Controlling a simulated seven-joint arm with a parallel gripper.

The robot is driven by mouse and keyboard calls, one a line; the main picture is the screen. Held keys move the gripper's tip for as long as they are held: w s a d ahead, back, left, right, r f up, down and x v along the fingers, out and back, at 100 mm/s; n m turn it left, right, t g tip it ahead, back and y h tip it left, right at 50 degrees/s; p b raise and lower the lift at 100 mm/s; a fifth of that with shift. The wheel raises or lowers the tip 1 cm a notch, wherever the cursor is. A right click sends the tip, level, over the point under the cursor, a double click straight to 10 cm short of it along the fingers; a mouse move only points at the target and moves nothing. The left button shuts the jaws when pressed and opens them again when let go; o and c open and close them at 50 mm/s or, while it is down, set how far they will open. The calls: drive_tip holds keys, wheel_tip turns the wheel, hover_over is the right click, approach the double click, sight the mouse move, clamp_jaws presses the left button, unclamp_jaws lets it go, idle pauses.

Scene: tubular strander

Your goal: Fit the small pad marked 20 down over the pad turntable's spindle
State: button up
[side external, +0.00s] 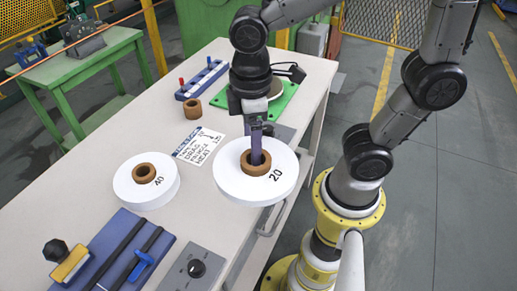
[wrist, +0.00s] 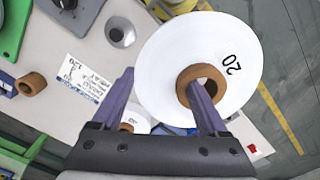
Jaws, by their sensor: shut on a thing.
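The pad marked 20 (side external: 228,180) is a white disc with a brown core (side external: 257,162) around its centre hole. It also shows in the wrist view (wrist: 160,75), about level and raised beside the bench's edge. My gripper (side external: 256,158) is shut on this pad. In the wrist view (wrist: 160,78) one purple finger reaches into the core's hole and the other is beside the outer rim. Behind my gripper in the side view is a green base (side external: 287,103) with a round grey plate (side external: 262,94), partly hidden by my wrist. I cannot make out a spindle there.
A white pad marked 40 (side external: 127,190) lies on the bench (side external: 215,225), left of the held pad. A loose brown core (side external: 192,109), a blue rack (side external: 203,80) and a printed card (side external: 199,145) lie farther back. A blue fixture (side external: 125,255) and grey knob box (side external: 190,270) stand in front.

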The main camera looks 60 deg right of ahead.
drive_tip(key=w+d+r+m, duration=0.1)
drive_tip(key=w, duration=0.2)
drive_tip(key=w+d+r+m, duration=0.1)
drive_tip(key=w, duration=0.3)
drive_tip(key=w+d+r+m, duration=0.1)
drive_tip(key=w+m, duration=0.1)
drive_tip(key=w, duration=0.1)
drive_tip(key=shift+w+d, duration=0.15)
drive_tip(key=shift+d, duration=0.25)
drive_tip(key=w+d+m, duration=0.5)
drive_tip(key=w+d, duration=0.3)
drive_tip(key=d, duration=0.4)
drive_tip(key=s+d+f+m, duration=0.1)
drive_tip(key=d+f+m, duration=0.1)
drive_tip(key=d, duration=0.6)
drive_tip(key=s+d+f+m, duration=0.1)
drive_tip(key=d+f+m, duration=0.1)
drive_tip(key=d, duration=0.7)
drive_tip(key=s+d+f+m, duration=0.2)
drive_tip(key=d+m, duration=0.1)
drive_tip(key=d, duration=0.6)
drive_tip(key=shift+f, duration=0.25)
